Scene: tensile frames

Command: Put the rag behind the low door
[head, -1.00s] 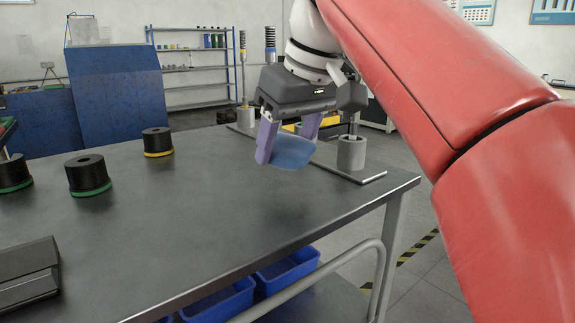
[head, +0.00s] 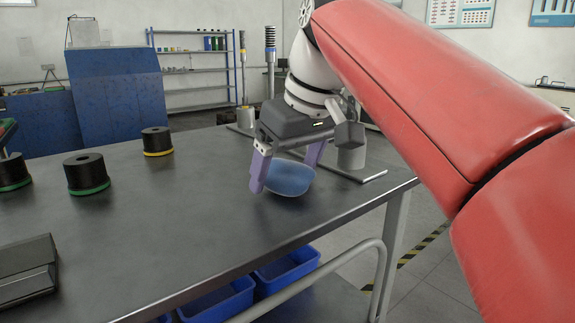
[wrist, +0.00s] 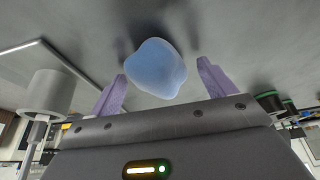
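The rag (head: 289,178) is a soft blue lump at the right part of the dark table, low over or on its top; I cannot tell if it touches it. My gripper (head: 286,175) is over it, pointing down, with its purple fingers on either side. In the wrist view the rag (wrist: 156,70) lies between the spread fingers (wrist: 161,72). A gap shows to the right finger; the left finger is close to the rag or touching it. I make out no low door in these views.
The table (head: 150,235) has free room in its middle. Black rolls with green (head: 87,174) and yellow (head: 157,142) rims and a dark case (head: 27,270) stand at left. A plate with a grey cylinder (head: 351,157) is close behind my gripper. Blue bins (head: 287,268) sit below.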

